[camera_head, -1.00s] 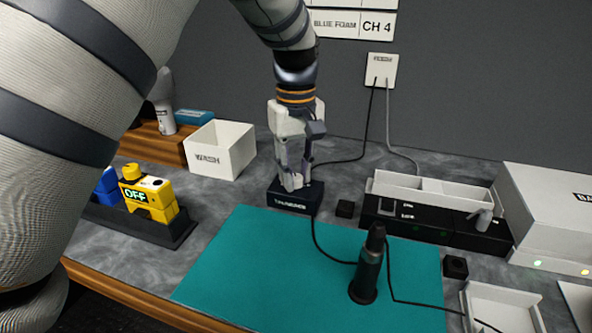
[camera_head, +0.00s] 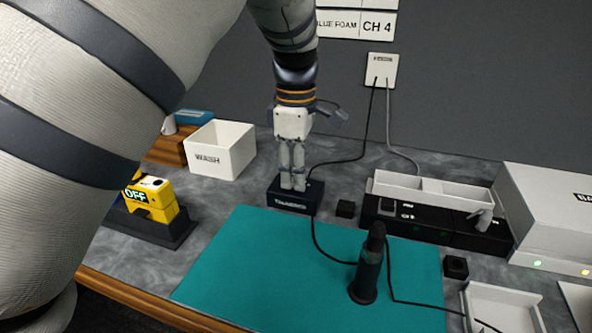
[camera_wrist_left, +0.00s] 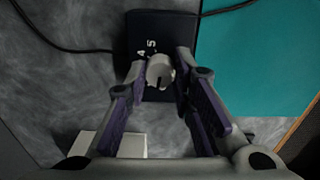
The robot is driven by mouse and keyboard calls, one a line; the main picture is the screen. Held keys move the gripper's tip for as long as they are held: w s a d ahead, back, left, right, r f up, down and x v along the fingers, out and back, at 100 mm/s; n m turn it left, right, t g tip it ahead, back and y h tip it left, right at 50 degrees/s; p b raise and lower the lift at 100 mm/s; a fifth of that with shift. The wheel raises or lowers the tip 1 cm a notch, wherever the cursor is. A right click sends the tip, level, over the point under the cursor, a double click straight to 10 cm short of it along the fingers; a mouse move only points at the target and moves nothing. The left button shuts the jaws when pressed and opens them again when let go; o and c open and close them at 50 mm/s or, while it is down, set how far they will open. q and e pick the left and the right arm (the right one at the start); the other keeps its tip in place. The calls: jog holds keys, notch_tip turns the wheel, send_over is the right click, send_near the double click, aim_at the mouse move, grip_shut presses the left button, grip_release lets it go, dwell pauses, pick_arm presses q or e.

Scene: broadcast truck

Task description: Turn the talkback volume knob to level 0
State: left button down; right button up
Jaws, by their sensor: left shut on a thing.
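The talkback box (camera_head: 294,196) is a small dark box with white lettering on its front, at the back edge of the teal mat. In the left wrist view the box (camera_wrist_left: 140,30) shows the white numbers 4 and 5 next to the pale round volume knob (camera_wrist_left: 160,70), which has a dark mark on it. My left gripper (camera_head: 292,186) points straight down over the box, its fingers shut on the knob from two sides. The fingers hide the knob in the head view. The knob's exact level is not readable. My right gripper is not in view.
A dark handheld device (camera_head: 368,265) stands upright on the teal mat (camera_head: 250,270), with a cable running past it. A white WASH bin (camera_head: 220,150) stands left of the gripper, and a yellow OFF block (camera_head: 150,197) is further left. A black unit (camera_head: 430,220) sits right.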

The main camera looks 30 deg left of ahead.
pick_arm(q)
jog(key=shift+n, duration=0.9)
jog(key=c, duration=1.4)
grip_release()
jog(key=shift+o, duration=0.2)
notch_tip(320, 180, up, 12)
jog(key=shift+f, duration=0.1)
